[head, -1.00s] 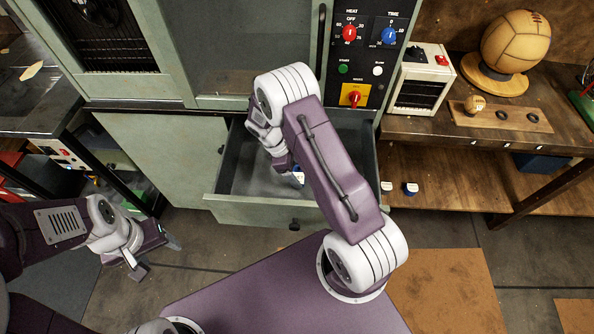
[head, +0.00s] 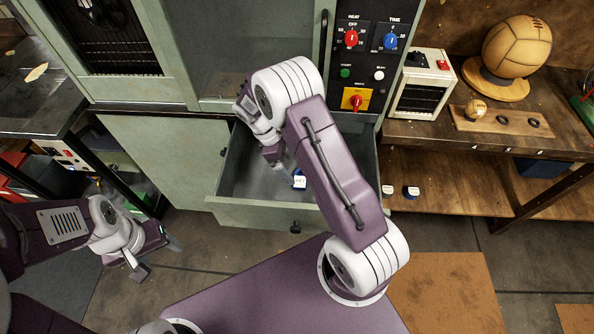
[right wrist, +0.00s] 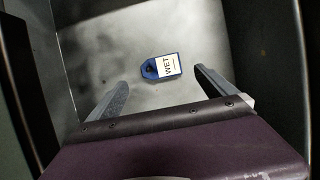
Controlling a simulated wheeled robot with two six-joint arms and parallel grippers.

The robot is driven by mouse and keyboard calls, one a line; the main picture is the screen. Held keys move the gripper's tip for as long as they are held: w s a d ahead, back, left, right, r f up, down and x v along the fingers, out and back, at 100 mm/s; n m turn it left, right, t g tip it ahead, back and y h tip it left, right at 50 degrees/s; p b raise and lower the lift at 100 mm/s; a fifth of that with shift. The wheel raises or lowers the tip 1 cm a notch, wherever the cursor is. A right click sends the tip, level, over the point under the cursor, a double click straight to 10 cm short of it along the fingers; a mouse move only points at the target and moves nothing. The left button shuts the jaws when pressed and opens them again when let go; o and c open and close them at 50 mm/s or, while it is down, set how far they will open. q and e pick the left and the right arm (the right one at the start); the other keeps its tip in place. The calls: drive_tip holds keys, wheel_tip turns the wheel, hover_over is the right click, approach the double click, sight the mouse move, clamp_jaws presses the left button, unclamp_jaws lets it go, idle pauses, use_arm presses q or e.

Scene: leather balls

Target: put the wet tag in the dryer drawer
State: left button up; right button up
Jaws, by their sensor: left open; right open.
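The wet tag (right wrist: 161,67), blue with a white label reading WET, lies flat on the floor of the open dryer drawer (right wrist: 205,25). In the head view the tag (head: 299,181) shows inside the drawer (head: 255,211), partly beside my right arm. My right gripper (right wrist: 155,95) is open and empty above the drawer floor, with the tag beyond and between its fingertips, apart from them. My right gripper also shows in the head view (head: 284,165). My left gripper (head: 160,259) is open and empty over the floor left of the drawer.
The dryer's control panel (head: 367,60) with knobs stands above the drawer. A wooden bench (head: 440,135) on the right holds a leather ball (head: 516,46) and a small heater-like box (head: 421,85). Two small tags, one blue (head: 411,192), are on the lower shelf. A dark table (head: 35,105) is at left.

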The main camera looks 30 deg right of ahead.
drive_tip(key=v, duration=0.5)
drive_tip(key=shift+r, duration=0.1)
